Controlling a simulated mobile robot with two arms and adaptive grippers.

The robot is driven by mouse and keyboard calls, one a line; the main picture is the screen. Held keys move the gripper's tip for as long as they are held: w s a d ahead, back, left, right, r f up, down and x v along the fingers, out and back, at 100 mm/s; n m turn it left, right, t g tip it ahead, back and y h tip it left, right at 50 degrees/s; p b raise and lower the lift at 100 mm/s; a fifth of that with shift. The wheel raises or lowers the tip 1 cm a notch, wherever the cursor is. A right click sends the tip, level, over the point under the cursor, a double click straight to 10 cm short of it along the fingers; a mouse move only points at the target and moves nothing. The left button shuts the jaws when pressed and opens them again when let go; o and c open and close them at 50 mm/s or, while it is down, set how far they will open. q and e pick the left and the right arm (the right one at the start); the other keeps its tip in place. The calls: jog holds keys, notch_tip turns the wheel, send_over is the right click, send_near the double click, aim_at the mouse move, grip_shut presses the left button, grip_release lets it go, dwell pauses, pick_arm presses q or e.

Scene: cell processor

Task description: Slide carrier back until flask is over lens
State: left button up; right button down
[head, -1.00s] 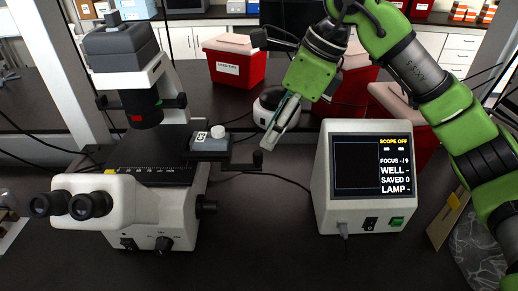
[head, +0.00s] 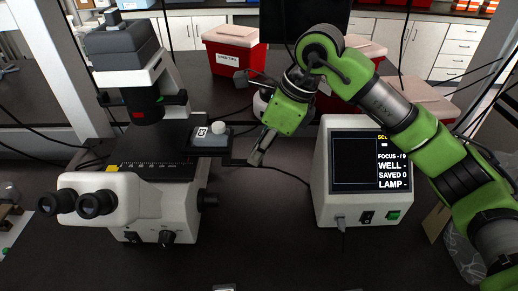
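The microscope (head: 135,200) stands at the left, with its dark upper column and lens housing (head: 147,108) above the black stage (head: 130,148). The dark carrier (head: 208,150) sits at the right side of the stage, right of the lens housing. On it lies a small flask with a pale label (head: 202,131) and a white round cap (head: 218,128). The lens under the stage is hidden. My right gripper (head: 258,156) points down and left, a short way right of the carrier. Its fingers look close together, with nothing visible between them. My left gripper is not in view.
A white control box (head: 350,205) with a dark screen stands right of the microscope, under my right arm. A red bin (head: 234,60) stands behind. Cables cross the dark bench. The bench between microscope and box is mostly clear.

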jog(key=a+b, duration=0.2)
jog(key=a, duration=1.1)
jog(key=shift+a, duration=0.3)
jog(key=shift+r, duration=0.1)
jog(key=c, duration=2)
grip_release()
jog(key=shift+d, duration=0.1)
jog(key=v, duration=1.2)
